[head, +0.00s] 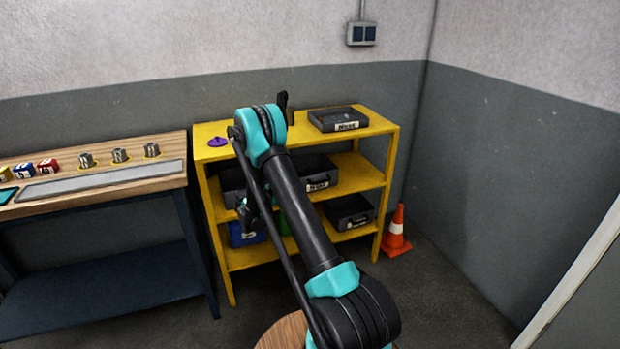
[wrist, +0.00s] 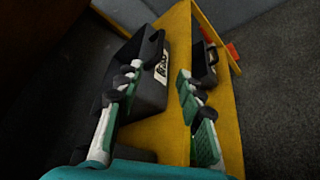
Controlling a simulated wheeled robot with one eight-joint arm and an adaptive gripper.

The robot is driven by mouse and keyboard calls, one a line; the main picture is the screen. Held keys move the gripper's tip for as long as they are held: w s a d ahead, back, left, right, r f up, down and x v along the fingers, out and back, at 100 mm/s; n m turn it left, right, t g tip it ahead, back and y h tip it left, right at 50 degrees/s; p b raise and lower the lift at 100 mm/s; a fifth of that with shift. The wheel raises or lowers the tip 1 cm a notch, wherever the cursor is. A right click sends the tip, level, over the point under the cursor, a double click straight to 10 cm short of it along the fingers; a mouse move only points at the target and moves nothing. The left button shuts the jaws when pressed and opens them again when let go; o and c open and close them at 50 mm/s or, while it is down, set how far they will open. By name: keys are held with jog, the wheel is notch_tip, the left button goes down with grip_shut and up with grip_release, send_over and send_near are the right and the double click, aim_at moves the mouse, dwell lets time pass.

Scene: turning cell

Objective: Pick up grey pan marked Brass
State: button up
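A dark grey pan (head: 322,177) with a white front label sits on the middle shelf of the yellow rack, partly behind my arm. A labelled grey pan (wrist: 150,88) shows close up in the wrist view. Its label looks like it may say Brass, but I cannot read it surely. My gripper (wrist: 160,82) is open, its fingers apart and nothing held between them. The left finger overlaps the pan's front in the picture; I cannot tell if it touches. In the head view my gripper (head: 246,214) is at the rack's left front, partly hidden.
Another labelled grey pan (head: 338,119) and a purple item (head: 217,142) are on the yellow rack (head: 389,150). A lower pan (head: 350,212) and a blue bin (head: 246,236) sit below. A cone (head: 396,232) stands right; a workbench (head: 100,180) stands left.

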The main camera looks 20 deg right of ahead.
aim_at(319, 182)
jog(key=x, duration=1.2)
jog(key=shift+w+f, duration=0.1)
jog(key=shift+s+x, duration=0.1)
jog(key=shift+x, duration=1.25)
jog(key=shift+s+x, duration=0.15)
jog(key=shift+x, duration=1.15)
jog(key=shift+d, duration=0.2)
grip_shut()
